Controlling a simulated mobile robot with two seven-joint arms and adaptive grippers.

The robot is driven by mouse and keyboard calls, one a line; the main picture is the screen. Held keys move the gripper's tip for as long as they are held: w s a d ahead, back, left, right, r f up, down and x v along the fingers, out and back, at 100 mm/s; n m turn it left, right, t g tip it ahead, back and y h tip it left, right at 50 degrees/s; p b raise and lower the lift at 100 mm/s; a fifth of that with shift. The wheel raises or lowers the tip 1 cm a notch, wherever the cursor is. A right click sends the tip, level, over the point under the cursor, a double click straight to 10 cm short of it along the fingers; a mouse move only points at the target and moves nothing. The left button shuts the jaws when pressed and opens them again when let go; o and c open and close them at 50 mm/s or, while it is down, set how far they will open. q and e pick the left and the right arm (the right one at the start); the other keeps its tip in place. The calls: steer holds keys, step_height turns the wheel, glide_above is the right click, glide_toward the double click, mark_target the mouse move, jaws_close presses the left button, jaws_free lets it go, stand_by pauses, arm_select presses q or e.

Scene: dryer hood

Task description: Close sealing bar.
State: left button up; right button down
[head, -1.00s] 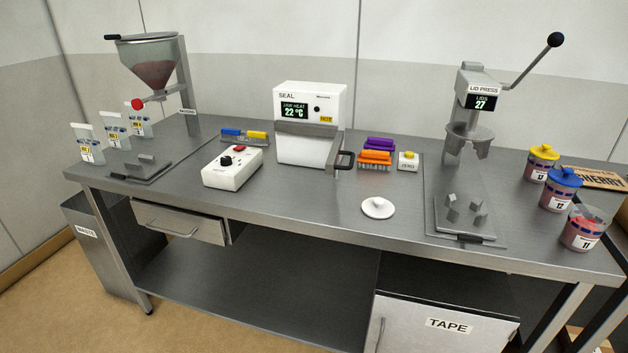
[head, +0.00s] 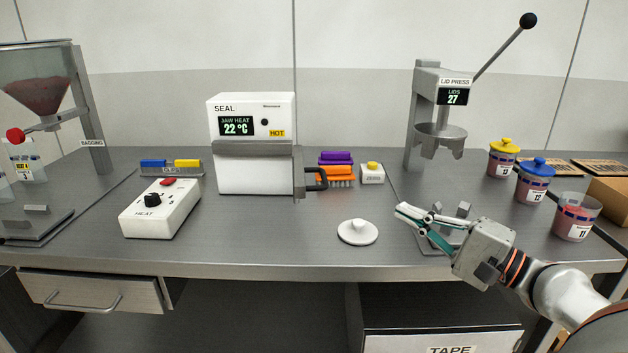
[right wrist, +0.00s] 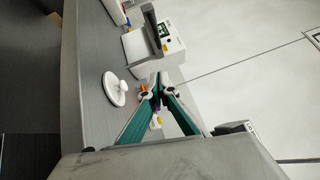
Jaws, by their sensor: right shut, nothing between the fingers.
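The white sealer (head: 252,145) stands at the back of the steel bench, its display reading 22 °C. Its grey sealing bar (head: 250,148) runs across the front, with a dark handle (head: 318,180) at its right end. The sealer also shows at the top of the right wrist view (right wrist: 155,38). My right gripper (head: 402,211) is shut and empty, to the right of the sealer and apart from the handle, in front of the lid press. Its fingertips also show in the right wrist view (right wrist: 158,80). My left gripper is in no view.
A white lid (head: 358,232) lies on the bench between my right gripper and the sealer. The heat box (head: 160,208) stands left of it. Orange and purple brushes (head: 336,172) and a yellow-button box (head: 372,174) sit near the handle. The lid press (head: 425,120) stands behind my right gripper.

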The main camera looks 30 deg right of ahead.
arm_select(q)
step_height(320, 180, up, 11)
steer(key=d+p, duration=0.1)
steer(key=p, duration=1.2)
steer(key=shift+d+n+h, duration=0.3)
arm_select(e)
steer(key=s+a+x, duration=0.1)
steer(key=a+x, duration=0.1)
steer(key=x, duration=1.1)
steer(key=shift+w+a+r, duration=0.3)
steer(key=shift+a+r, duration=0.05)
steer(key=shift+a, duration=0.1)
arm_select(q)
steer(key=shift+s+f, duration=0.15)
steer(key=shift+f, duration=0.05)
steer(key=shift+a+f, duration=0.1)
